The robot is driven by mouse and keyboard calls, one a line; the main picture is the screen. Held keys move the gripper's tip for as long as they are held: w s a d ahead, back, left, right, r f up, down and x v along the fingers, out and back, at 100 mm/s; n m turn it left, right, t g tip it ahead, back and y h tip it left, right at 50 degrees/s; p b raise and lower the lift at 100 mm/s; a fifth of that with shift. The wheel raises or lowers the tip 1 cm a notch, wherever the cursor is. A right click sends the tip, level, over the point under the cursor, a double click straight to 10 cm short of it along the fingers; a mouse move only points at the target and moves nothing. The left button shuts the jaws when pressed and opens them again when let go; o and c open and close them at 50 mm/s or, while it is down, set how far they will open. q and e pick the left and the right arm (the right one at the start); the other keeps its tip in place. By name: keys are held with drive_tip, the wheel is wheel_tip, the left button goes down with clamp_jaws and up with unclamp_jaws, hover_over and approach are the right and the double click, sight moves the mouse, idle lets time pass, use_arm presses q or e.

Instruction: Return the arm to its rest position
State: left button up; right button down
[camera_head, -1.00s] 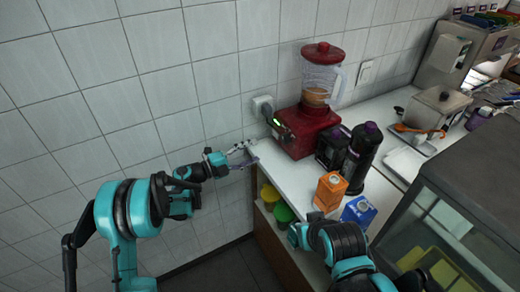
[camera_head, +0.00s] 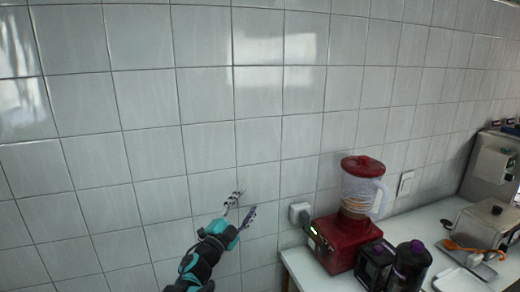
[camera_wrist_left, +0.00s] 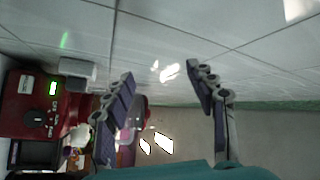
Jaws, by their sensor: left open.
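My left gripper (camera_head: 240,208) is open and empty in the head view, in front of the tiled wall and left of the red blender. Its arm comes up from the bottom edge. In the left wrist view its two fingers (camera_wrist_left: 165,100) are spread apart with nothing between them. My right gripper does not show in the head view now.
A red blender (camera_head: 343,243) with a clear jar stands on the white counter (camera_head: 312,277). Dark bottles (camera_head: 409,267) stand beside it. A plug (camera_head: 299,213) sits on the wall left of the blender. The wall area left of the counter is free of objects.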

use_arm(q)
drive_tip(key=s+a+n+g+y, duration=0.1)
drive_tip(key=s+a+n+y, duration=1.05)
drive_tip(key=a, duration=0.25)
drive_tip(key=s+f+n+g, duration=0.3)
drive_tip(key=s+f+g, duration=0.2)
drive_tip(key=s+f, duration=0.4)
drive_tip(key=s+f+n+g+h, duration=0.1)
drive_tip(key=s+f+n+g, duration=0.2)
drive_tip(key=s+f, duration=0.6)
drive_tip(key=s+g, duration=0.2)
drive_tip(key=s, duration=0.5)
drive_tip(key=shift+d+f, duration=0.25)
drive_tip(key=shift+d, duration=0.1)
